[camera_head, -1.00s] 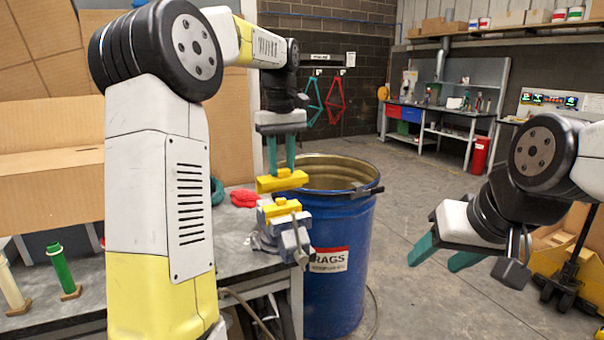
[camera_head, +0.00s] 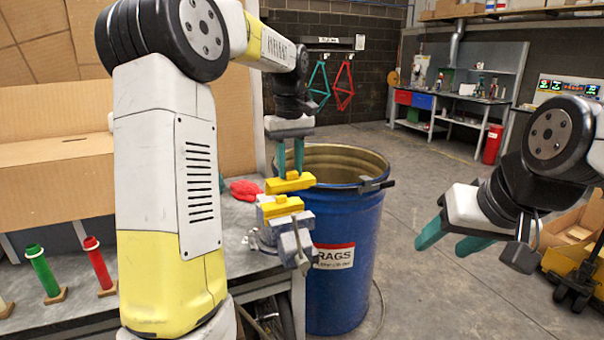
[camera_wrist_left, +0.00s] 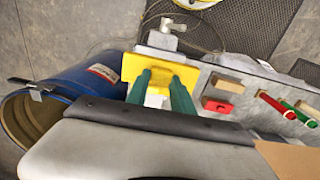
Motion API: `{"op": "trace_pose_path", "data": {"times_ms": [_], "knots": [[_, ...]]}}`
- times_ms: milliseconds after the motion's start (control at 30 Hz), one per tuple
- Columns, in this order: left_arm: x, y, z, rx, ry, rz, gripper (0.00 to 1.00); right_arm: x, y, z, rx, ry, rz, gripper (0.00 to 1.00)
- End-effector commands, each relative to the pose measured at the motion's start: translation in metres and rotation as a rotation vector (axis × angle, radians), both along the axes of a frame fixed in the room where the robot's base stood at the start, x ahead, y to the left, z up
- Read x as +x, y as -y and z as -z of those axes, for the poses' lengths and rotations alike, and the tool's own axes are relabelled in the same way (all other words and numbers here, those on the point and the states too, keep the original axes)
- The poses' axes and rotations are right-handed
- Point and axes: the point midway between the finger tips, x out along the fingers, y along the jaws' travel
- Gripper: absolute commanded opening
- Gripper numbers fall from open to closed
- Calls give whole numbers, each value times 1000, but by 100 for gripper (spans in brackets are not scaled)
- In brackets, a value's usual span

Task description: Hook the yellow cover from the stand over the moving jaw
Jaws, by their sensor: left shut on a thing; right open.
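My left gripper (camera_head: 290,168) is shut on a yellow cover (camera_head: 292,183) and holds it above the vise (camera_head: 288,238) at the bench corner. A second yellow piece (camera_head: 281,207) sits on top of the vise, just below the held cover. A small gap shows between them in the head view. In the left wrist view the held cover (camera_wrist_left: 160,66) lies beyond the green fingertips, with the vise partly hidden under it. I cannot tell which jaw lies directly below. My right gripper (camera_head: 452,242) is open and empty at the right, away from the bench.
A blue rags drum (camera_head: 345,285) stands beside the vise. Green (camera_head: 42,270) and red (camera_head: 98,265) tubes stand on small bases on the bench (camera_head: 75,302), partly hidden by my left arm.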

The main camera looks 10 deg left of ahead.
Motion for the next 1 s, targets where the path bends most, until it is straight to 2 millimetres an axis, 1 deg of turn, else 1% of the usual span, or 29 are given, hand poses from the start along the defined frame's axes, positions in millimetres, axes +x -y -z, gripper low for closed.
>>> {"op": "trace_pose_path", "data": {"times_ms": [33,133,233,567,1000], "knots": [[-1,0,9,1,-4,0,0,0,0,0,0,1,0,54],[0,0,17,1,-3,1,0,0,0,0,0,1,0,54],[0,0,20,-1,-1,1,0,0,0,0,0,0,0,54],[-1,1,19,1,1,2,0,0,0,0,0,1,0,54],[-1,1,50,0,-1,1,0,0,0,0,0,1,0,54]]}}
